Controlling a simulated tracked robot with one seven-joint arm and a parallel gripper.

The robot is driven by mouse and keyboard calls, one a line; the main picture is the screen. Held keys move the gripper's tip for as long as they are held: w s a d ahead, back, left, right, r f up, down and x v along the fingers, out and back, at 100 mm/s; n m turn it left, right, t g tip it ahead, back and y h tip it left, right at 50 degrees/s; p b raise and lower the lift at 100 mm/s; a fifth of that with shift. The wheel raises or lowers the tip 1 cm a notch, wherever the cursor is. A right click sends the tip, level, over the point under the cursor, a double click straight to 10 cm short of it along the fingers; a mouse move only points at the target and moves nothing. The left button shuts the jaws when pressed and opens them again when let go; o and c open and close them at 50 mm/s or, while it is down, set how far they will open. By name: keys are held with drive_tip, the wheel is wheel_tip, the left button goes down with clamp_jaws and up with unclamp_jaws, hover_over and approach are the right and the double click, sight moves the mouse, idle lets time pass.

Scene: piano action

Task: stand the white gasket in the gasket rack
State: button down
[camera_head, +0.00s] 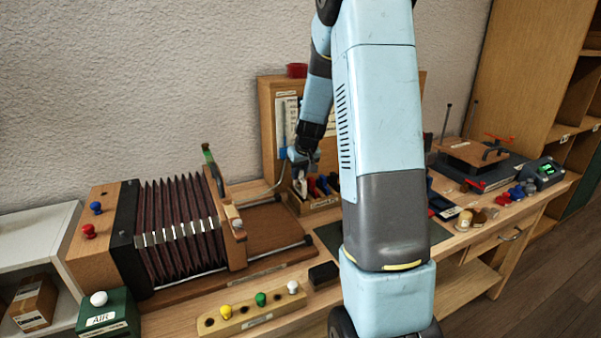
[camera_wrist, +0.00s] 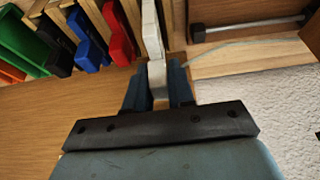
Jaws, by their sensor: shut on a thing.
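My gripper (camera_head: 303,160) is at the wooden gasket rack (camera_head: 318,206), over its left end. It is shut on the white gasket (camera_head: 300,187). In the wrist view the white gasket (camera_wrist: 152,40) runs out from between the two dark blue fingers (camera_wrist: 159,88), upright and in line with the end space of the rack. Its far end is among the rack's wooden dividers (camera_wrist: 180,25); I cannot tell whether it touches the bottom. The red gasket (camera_wrist: 116,36) stands beside it, followed by blue (camera_wrist: 88,40), black and green ones.
A board with papers (camera_head: 268,115) stands behind the rack. A bellows (camera_head: 180,225) with a handle is to the left. A peg block (camera_head: 250,310) and a small black block (camera_head: 323,274) lie in front. My arm hides the bench's middle.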

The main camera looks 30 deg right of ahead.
drive_tip(key=shift+f, duration=2.1)
idle(1.7)
drive_tip(key=c, duration=0.9)
unclamp_jaws()
drive_tip(key=shift+o, duration=0.5)
drive_tip(key=shift+o, duration=0.8)
drive_tip(key=shift+r, duration=3.75)
